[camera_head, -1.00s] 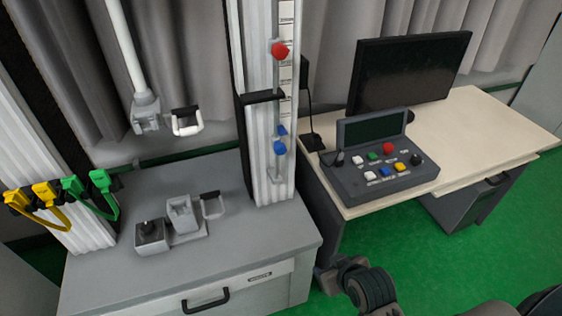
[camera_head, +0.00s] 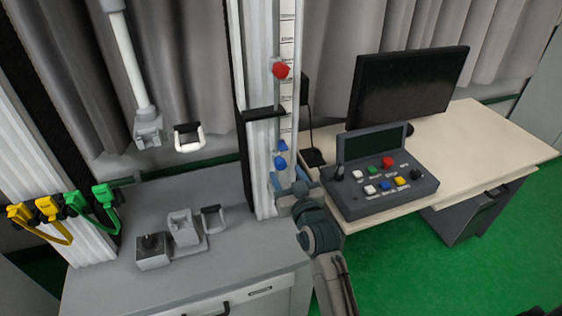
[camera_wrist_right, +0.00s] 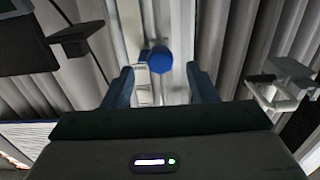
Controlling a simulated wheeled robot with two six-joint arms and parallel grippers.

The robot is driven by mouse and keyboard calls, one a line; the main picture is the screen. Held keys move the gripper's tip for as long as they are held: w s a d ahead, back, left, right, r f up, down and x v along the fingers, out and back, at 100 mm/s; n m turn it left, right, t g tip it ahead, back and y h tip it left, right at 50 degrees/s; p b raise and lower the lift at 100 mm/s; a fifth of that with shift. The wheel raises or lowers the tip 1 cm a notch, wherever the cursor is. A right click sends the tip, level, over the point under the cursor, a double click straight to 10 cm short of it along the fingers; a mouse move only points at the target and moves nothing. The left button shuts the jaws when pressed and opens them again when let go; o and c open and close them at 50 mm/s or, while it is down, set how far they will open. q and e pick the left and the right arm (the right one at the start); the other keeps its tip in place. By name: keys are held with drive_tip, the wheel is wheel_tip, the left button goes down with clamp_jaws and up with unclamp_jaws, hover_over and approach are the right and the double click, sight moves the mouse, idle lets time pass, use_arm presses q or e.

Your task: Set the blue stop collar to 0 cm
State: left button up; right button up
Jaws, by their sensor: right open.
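The blue stop collar (camera_head: 281,162) sits low on the tower's white scale rail, with its round blue knob facing me. A red knob (camera_head: 281,70) is higher on the same rail. My right gripper (camera_head: 287,184) is just below and in front of the blue collar. In the right wrist view the blue knob (camera_wrist_right: 159,59) shows between and beyond the two open fingers (camera_wrist_right: 160,72), with a gap on each side. The scale marks by the collar are too small to read. My left gripper is not in view.
A control box (camera_head: 378,182) with coloured buttons stands on the desk right of my right arm, near a monitor (camera_head: 408,85). Grey fixtures (camera_head: 183,228) sit on the cabinet top to the left. Yellow and green straps (camera_head: 75,205) hang further left.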

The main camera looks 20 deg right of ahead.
sight(282, 167)
drive_tip(key=w+p, duration=0.1)
drive_tip(key=w, duration=0.4)
drive_tip(key=shift+a, duration=0.1)
